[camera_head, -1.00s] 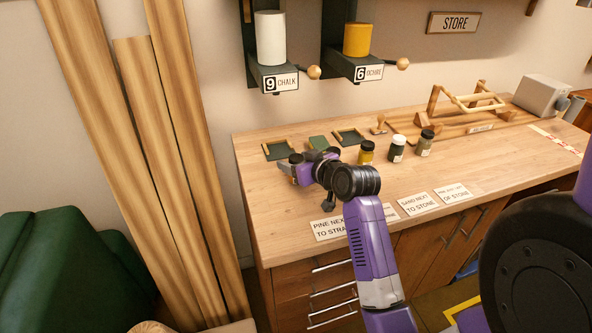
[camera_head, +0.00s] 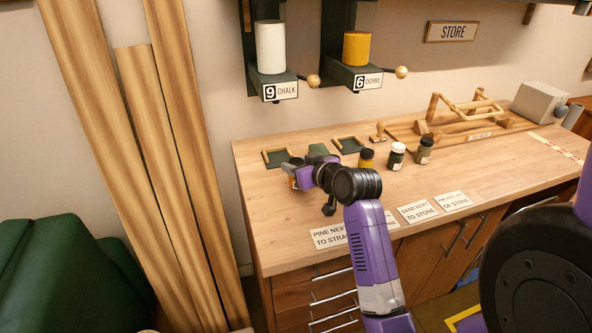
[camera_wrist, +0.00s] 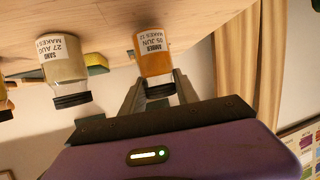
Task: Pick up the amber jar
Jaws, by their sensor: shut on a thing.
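The amber jar (camera_wrist: 155,62) is orange with a dark lid and a white label reading AMBER. In the wrist view it sits between the two fingers of my gripper (camera_wrist: 155,92), which are shut on it near its lid end. In the head view my gripper (camera_head: 302,176) is over the left part of the table, and a small orange patch of the jar (camera_head: 293,183) shows beside it; the rest is hidden. I cannot tell whether the jar's base touches the table.
A khaki jar labelled SAND (camera_wrist: 64,60) stands beside the amber jar in the wrist view. Trays (camera_head: 276,158) lie behind my gripper.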

